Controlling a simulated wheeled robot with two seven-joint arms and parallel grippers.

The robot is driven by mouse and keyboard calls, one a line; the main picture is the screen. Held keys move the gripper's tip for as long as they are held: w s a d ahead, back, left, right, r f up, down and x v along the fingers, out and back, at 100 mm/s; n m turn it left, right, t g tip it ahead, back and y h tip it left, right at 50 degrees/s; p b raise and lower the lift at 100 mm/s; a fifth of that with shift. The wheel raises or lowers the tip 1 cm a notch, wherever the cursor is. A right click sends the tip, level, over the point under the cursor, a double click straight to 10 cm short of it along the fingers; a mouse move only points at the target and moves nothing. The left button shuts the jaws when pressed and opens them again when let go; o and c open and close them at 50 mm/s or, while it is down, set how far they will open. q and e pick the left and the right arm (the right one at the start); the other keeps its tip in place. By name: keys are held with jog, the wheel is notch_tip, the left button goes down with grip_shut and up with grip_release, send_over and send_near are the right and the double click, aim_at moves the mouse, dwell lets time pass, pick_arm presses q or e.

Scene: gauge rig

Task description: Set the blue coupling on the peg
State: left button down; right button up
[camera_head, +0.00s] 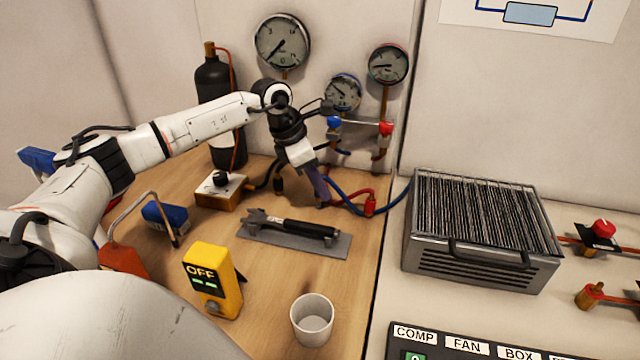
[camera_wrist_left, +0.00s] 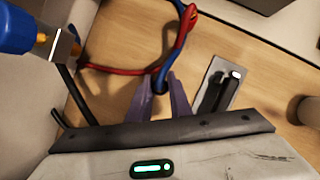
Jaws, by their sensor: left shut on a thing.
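My left gripper (camera_head: 319,190) reaches in from the left and points down over the wooden bench, in front of the wall gauges. In the left wrist view its purple fingers (camera_wrist_left: 158,100) are shut on the blue coupling (camera_wrist_left: 159,82) at the end of a blue hose. The fingers hide most of the coupling. The blue hose (camera_head: 345,203) runs right from the gripper in the head view. I cannot clearly make out the peg in either view. My right gripper is not in view.
A red coupling (camera_head: 370,204) hangs on a red hose right of the gripper. A yellow OFF box (camera_head: 212,280), a white cup (camera_head: 312,322) and a finned metal box (camera_head: 480,230) stand nearby. A black cylinder (camera_head: 214,100) stands behind.

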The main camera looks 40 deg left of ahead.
pick_arm(q)
jog(key=shift+f+b, duration=0.4)
jog(key=shift+f, duration=0.3)
jog(key=shift+f, duration=0.2)
dwell(0.4)
jog(key=c, duration=1.2)
grip_release()
jog(key=v, duration=1)
jog(key=shift+r+b, duration=0.15)
jog(key=shift+b, duration=0.2)
